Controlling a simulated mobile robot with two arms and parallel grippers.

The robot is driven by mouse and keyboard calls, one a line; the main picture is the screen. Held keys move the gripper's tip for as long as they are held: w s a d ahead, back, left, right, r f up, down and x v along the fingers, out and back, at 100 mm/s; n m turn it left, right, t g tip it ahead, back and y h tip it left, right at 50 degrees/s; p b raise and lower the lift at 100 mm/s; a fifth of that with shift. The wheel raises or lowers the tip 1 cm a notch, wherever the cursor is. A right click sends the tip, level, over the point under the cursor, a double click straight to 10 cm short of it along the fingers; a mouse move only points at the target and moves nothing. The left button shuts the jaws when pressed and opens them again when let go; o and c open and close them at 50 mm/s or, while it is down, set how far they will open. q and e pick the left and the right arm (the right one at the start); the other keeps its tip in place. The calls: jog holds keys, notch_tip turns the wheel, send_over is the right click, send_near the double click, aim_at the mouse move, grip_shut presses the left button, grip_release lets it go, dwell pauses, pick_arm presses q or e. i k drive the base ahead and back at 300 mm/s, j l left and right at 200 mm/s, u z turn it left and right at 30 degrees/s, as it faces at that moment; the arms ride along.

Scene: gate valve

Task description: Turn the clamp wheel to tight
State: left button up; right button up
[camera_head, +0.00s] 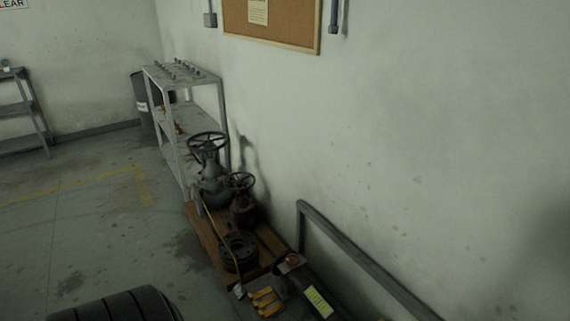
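Two gate valves stand on a wooden pallet (205,232) against the wall. The taller grey valve (212,180) has a dark spoked handwheel (207,139) on top. The smaller dark reddish valve (243,210) has a smaller spoked handwheel (239,181). I cannot tell which wheel, if either, is the clamp wheel, nor how tight it is. A small red round part (293,260) sits on dark equipment by the wall, too small to make out. Neither of my grippers is in view.
A grey metal shelf (183,75) and a dark barrel (141,103) stand behind the valves. A grey rail (350,250) runs along the wall. Yellow-orange items (266,300) lie near the front. A dark ribbed rounded object (118,306) fills the bottom left. Floor at left is clear.

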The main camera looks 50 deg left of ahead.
aim_at(292, 262)
jog(key=u, duration=1.5)
jog(key=i+j, duration=0.1)
